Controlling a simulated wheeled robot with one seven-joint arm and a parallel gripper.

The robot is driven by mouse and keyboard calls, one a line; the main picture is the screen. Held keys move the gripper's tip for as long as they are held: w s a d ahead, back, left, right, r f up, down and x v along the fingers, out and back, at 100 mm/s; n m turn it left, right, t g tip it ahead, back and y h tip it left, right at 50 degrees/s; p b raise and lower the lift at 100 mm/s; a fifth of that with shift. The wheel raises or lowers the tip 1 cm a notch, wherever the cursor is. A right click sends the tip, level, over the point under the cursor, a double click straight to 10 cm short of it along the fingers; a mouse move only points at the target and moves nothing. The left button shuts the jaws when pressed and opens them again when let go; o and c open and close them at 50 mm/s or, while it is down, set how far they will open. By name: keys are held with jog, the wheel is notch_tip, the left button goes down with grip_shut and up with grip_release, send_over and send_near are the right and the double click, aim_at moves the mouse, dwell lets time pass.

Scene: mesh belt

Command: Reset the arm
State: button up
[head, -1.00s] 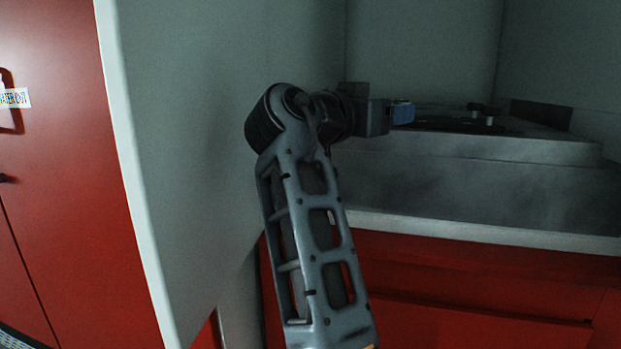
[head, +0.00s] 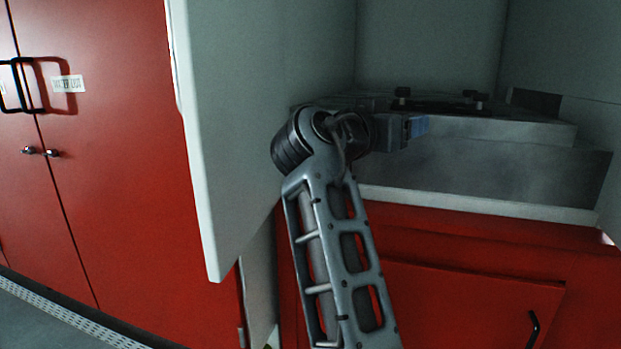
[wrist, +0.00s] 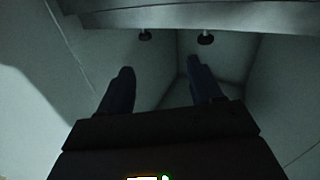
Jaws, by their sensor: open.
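My gripper (wrist: 162,80) shows in the wrist view with two dark fingers apart and nothing between them.
A grey stepped block (head: 480,165) with dark knobs (head: 470,95) on top sits in a pale-walled recess. A pale panel (head: 262,110) stands close left of my arm. Red cabinets (head: 110,190) with black handles are at left, and a red cabinet front (head: 470,300) is below.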

jog(key=s+d+f+n+t+y+p, duration=0.1)
jog(key=s+d+f+n+y, duration=0.15)
jog(key=f, duration=0.65)
jog(key=s+d+f+n+t+y, duration=0.1)
jog(key=s+f+n+y, duration=0.2)
jog(key=f, duration=0.5)
jog(key=s+d+f+n+t+y+p, duration=0.1)
jog(key=s+f+n+y, duration=0.2)
jog(key=f, duration=0.6)
jog(key=s+d+f+n+y+p, duration=0.1)
jog(key=s+d+f+n, duration=0.1)
jog(key=s+f, duration=0.65)
jog(key=s+g+y+p, duration=0.15)
jog(key=s+y, duration=0.25)
jog(key=s, duration=1.7)
jog(key=s+r+m+p, duration=0.1)
jog(key=s+r, duration=0.4)
jog(key=s, duration=0.3)
jog(key=s+r+m, duration=0.1)
jog(key=s+r, duration=0.4)
jog(key=s, duration=0.4)
jog(key=shift+s+d+r+t+p, duration=0.15)
jog(key=shift+s+d+t+p, duration=0.15)
jog(key=shift+t+p, duration=0.1)
jog(key=shift+h, duration=0.25)
